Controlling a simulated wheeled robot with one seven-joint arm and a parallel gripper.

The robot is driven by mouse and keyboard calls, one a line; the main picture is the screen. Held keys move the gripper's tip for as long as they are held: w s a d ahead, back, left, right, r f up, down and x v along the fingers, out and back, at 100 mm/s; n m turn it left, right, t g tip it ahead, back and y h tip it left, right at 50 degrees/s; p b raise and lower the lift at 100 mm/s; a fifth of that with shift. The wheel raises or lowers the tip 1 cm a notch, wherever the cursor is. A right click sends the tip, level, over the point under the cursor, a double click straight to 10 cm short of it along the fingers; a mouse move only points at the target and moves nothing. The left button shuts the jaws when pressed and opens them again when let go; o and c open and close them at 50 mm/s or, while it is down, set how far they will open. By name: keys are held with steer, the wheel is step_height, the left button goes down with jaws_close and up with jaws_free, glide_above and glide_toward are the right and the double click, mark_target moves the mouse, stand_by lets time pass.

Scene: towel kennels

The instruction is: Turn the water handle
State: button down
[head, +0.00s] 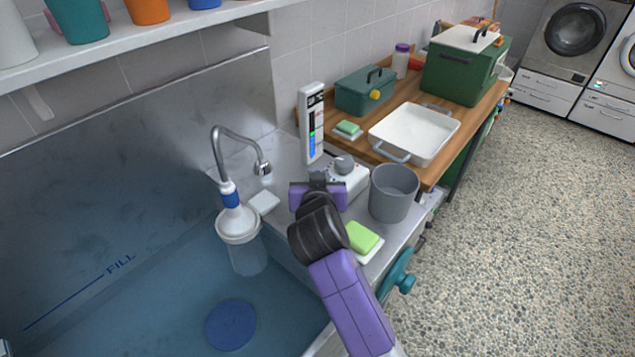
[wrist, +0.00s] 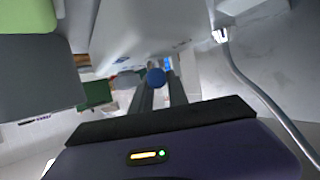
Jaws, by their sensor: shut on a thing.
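The water handle shows in the wrist view as a small round blue knob (wrist: 156,78). It sits between the tips of my two dark fingers. My gripper (wrist: 158,88) is shut on this blue knob. In the head view, my gripper (head: 317,176) is beside a white box (head: 352,178) with a grey dial (head: 345,163) on top. There the blue knob is hidden behind my gripper. An upright panel (head: 312,125) with a coloured scale stands just behind my gripper. A curved metal tap (head: 228,134) hangs over the sink on the left.
A grey bucket (head: 392,195) and a green sponge (head: 361,237) stand close to the right of my gripper. A teal wheel (head: 397,272) is on the sink's front side. A white tray (head: 414,133) lies on the wooden counter. The sink basin (head: 150,300) is at left.

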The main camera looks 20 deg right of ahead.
steer(key=shift+m+g+h+b, duration=0.5)
steer(key=shift+m+h+b, duration=0.5)
steer(key=shift+h+b, duration=0.1)
steer(key=c, duration=1.3)
jaws_free()
steer(key=shift+b+v, duration=0.4)
steer(key=shift+v, duration=3.5)
steer(key=shift+a, duration=0.1)
